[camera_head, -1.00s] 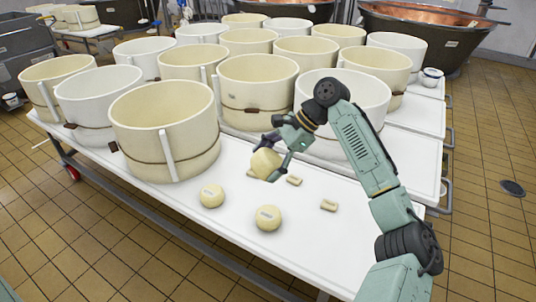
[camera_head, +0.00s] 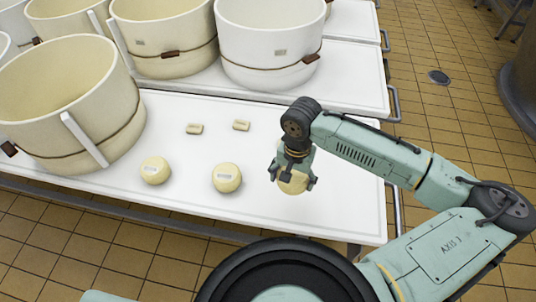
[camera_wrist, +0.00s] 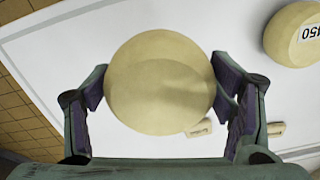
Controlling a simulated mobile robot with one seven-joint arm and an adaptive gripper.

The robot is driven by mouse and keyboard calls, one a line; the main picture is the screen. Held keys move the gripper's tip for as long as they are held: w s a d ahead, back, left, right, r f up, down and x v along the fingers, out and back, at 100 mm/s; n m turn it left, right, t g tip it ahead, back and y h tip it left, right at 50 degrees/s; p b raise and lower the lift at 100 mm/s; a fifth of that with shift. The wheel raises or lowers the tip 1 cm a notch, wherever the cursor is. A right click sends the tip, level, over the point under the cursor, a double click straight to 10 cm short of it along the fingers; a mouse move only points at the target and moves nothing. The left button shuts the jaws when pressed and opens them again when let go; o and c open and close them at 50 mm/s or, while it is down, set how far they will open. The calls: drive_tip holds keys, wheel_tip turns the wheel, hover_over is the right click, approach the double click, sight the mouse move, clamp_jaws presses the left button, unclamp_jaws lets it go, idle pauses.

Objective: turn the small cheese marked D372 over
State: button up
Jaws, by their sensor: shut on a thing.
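My gripper (camera_head: 293,179) is shut on a small pale yellow cheese (camera_head: 292,187), above the right part of the white table. In the wrist view the held cheese (camera_wrist: 160,80) sits between both fingers, and the face toward the camera is plain. No mark on it can be read, so I cannot tell from these frames that it is D372. Two similar small cheeses, one in the middle (camera_head: 227,177) and one at left (camera_head: 155,170), rest on the table with pale labels on top. In the wrist view, one cheese (camera_wrist: 292,33) shows a partly cut-off label ending in 450.
The white table (camera_head: 335,215) has clear room right of the loose cheeses. Two small labelled blocks, left (camera_head: 194,129) and right (camera_head: 241,125), lie behind them. Large cream tubs, such as the near one (camera_head: 110,125), stand left and behind. A dark round part of mine fills the bottom.

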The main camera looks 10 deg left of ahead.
drive_tip(key=shift+s+d+f, duration=0.15)
drive_tip(key=shift+d+f, duration=0.25)
drive_tip(key=shift+d, duration=0.1)
drive_tip(key=b, duration=0.7)
hover_over(292, 200)
wheel_tip(292, 200, down, 7)
drive_tip(key=shift+f, duration=0.1)
drive_tip(key=shift+f+b, duration=0.4)
drive_tip(key=shift+f, duration=0.25)
idle(0.6)
drive_tip(key=o, duration=1.8)
drive_tip(key=shift+c, duration=0.2)
wheel_tip(292, 200, up, 12)
